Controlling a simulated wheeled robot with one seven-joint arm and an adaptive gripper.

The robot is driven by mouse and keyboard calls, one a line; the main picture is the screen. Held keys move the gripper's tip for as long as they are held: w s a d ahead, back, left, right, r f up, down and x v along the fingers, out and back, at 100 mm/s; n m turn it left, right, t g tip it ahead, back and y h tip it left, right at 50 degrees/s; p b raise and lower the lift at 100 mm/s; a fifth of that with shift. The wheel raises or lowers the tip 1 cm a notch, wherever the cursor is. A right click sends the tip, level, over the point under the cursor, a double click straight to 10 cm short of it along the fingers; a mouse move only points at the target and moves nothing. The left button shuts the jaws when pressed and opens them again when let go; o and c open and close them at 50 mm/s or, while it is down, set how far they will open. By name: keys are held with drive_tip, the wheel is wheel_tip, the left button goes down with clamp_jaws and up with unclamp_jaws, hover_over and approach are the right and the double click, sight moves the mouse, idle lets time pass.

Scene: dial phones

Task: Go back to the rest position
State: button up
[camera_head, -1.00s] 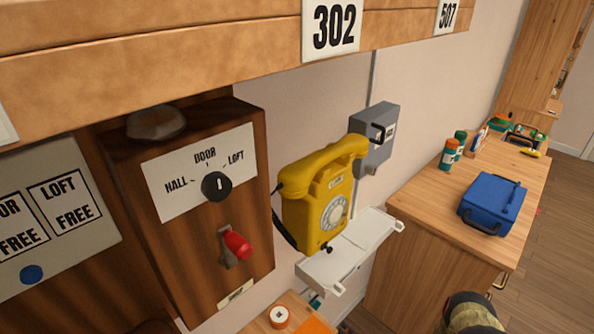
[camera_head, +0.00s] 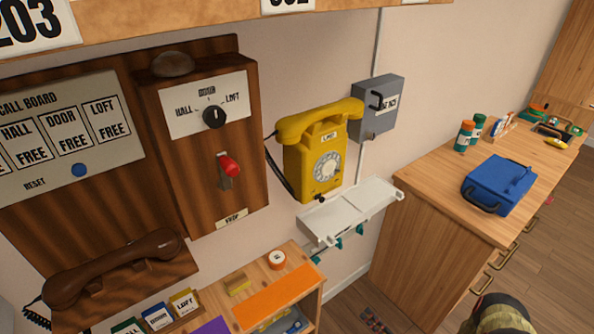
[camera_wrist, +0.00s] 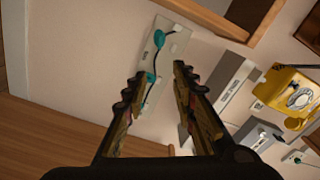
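My gripper (camera_wrist: 160,88) shows in the wrist view with its two fingers spread apart and nothing between them. Beyond the fingers, and apart from them, is a pale wall strip (camera_wrist: 170,42) with teal pieces and a dark cord. In the head view a rounded dark part of my arm shows at the bottom right; the fingers are not in that view. The yellow dial phone (camera_head: 317,160) hangs on the wall with its handset on top. It also shows at the right of the wrist view (camera_wrist: 290,92).
A wooden cabinet (camera_head: 425,230) with a blue bag (camera_head: 497,184) on top stands at the right. A white shelf (camera_head: 350,210) is under the phone. The wooden switch box (camera_head: 215,180), call board (camera_head: 65,125) and brown handset (camera_head: 115,265) are at the left. Floor shows at the lower right.

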drive_tip(key=s+a+f+m+g+y, duration=0.1)
drive_tip(key=s+a+m+g+y, duration=0.2)
drive_tip(key=s+a+m+g, duration=0.35)
drive_tip(key=s+a+r+n+g, duration=0.1)
drive_tip(key=s+r+n+g, duration=0.1)
drive_tip(key=s+r+g, duration=0.65)
drive_tip(key=s+d+r+n+h+p, duration=0.1)
drive_tip(key=d+r+n+h, duration=0.35)
drive_tip(key=r, duration=0.95)
drive_tip(key=s+d+r+n+h+p, duration=0.15)
drive_tip(key=r+h, duration=0.55)
drive_tip(key=r, duration=0.7)
drive_tip(key=s+a+r+n+t+h+p, duration=0.1)
drive_tip(key=a+r+n+t, duration=0.1)
drive_tip(key=r, duration=0.8)
drive_tip(key=s+a+r+n+t+h, duration=0.1)
drive_tip(key=a+r+n+t, duration=0.1)
drive_tip(key=r, duration=0.7)
drive_tip(key=shift+s+a+r+t+p, duration=0.15)
drive_tip(key=shift+a+r+t+p, duration=0.25)
drive_tip(key=shift+a+t, duration=0.5)
